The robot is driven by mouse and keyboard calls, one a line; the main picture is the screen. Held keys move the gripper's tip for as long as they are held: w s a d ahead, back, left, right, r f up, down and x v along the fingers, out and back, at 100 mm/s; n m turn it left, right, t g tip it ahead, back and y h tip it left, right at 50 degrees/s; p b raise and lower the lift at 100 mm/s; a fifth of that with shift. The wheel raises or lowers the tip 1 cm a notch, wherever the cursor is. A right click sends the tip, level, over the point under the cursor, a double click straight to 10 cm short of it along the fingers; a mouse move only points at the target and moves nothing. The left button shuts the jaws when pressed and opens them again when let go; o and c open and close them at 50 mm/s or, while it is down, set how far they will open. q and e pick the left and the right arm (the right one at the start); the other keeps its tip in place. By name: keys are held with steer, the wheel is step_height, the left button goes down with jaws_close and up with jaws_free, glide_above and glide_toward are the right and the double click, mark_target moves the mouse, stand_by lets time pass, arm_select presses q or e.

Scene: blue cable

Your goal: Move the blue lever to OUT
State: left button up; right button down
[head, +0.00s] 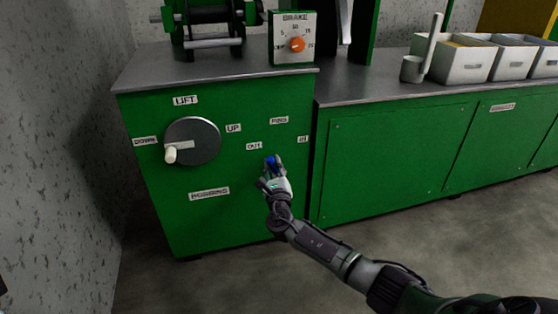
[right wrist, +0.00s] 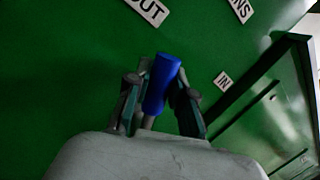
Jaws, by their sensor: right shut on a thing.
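The blue lever (head: 270,161) is on the front of a green cabinet (head: 230,220), below the OUT label (head: 254,146) and the PINS label (head: 279,120). The IN label (head: 303,139) is to its right. My right gripper (head: 273,168) is at the lever and covers part of it. In the right wrist view the lever's blue handle (right wrist: 160,84) stands between the two fingers of my right gripper (right wrist: 162,102), which is shut on it. The handle tilts slightly right there, with the OUT label (right wrist: 148,10) above it. The lever's base is hidden. My left gripper is not in view.
A grey round dial with a white knob (head: 170,155) is left of the lever, among the LIFT, UP and DOWN labels. A BRAKE box (head: 292,38) with an orange knob stands on the cabinet top. Grey bins (head: 465,62) stand on the right counter. The floor in front is clear.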

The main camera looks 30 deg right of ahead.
steer(key=shift+w+a+f+n+y, duration=0.1)
steer(key=shift+a+f+n+y, duration=0.1)
steer(key=shift+a+n, duration=0.25)
steer(key=shift+a+f+n+y, duration=0.1)
steer(key=shift+a+f+n, duration=0.1)
steer(key=shift+n, duration=0.45)
steer(key=c, duration=1)
jaws_free()
steer(key=v, duration=1.2)
steer(key=shift+f, duration=0.25)
steer(key=shift+w, duration=0.1)
